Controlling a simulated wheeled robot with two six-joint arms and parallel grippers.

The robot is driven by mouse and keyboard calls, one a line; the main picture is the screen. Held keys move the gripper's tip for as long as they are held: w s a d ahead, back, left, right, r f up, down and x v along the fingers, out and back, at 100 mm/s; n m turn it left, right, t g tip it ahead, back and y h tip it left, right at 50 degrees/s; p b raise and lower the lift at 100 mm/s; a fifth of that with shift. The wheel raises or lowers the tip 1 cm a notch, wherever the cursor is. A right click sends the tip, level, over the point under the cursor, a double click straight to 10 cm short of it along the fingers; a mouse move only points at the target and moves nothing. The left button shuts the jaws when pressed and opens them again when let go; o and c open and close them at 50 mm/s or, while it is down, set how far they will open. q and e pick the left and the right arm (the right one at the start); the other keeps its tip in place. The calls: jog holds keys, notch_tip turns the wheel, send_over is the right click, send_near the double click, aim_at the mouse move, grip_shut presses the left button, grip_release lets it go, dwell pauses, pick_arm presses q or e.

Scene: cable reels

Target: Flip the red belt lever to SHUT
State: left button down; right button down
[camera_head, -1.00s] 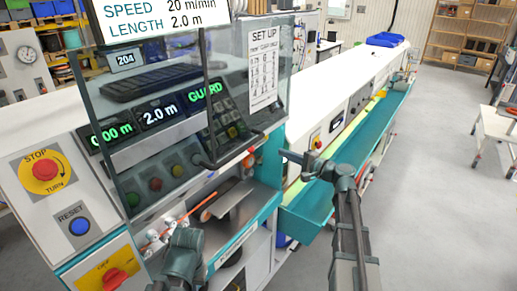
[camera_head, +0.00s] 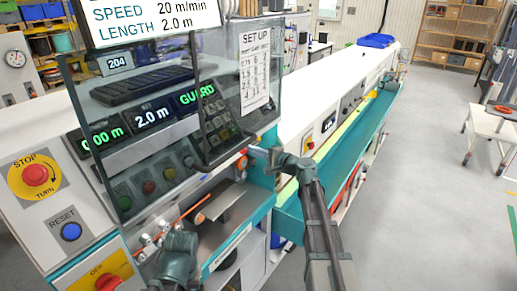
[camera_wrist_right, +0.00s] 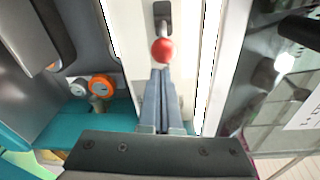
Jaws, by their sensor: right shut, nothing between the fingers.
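The red belt lever's ball knob (camera_wrist_right: 163,51) stands out from a dark slotted plate (camera_wrist_right: 163,14) on a pale panel in the right wrist view. In the head view a small red knob (camera_head: 243,163) shows just left of my right gripper (camera_head: 256,151). My right gripper is shut and empty; in the right wrist view its fingertips (camera_wrist_right: 160,72) are right below the ball. I cannot tell whether they touch it. My left gripper (camera_head: 176,257) is low in front of the machine, its fingers not clear. No SHUT marking is readable.
A clear guard (camera_head: 150,110) covers the control panel left of the lever. An orange knob (camera_wrist_right: 102,85) sits beside the lever panel. A teal trough (camera_head: 340,165) runs back along the machine.

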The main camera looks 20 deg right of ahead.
jog(key=shift+s+a, duration=0.2)
jog(key=shift+a, duration=0.05)
dwell(0.3)
jog(key=shift+s+a+m+t+h, duration=0.1)
jog(key=shift+s+m+t+h, duration=0.2)
jog(key=shift+s+m+h, duration=0.15)
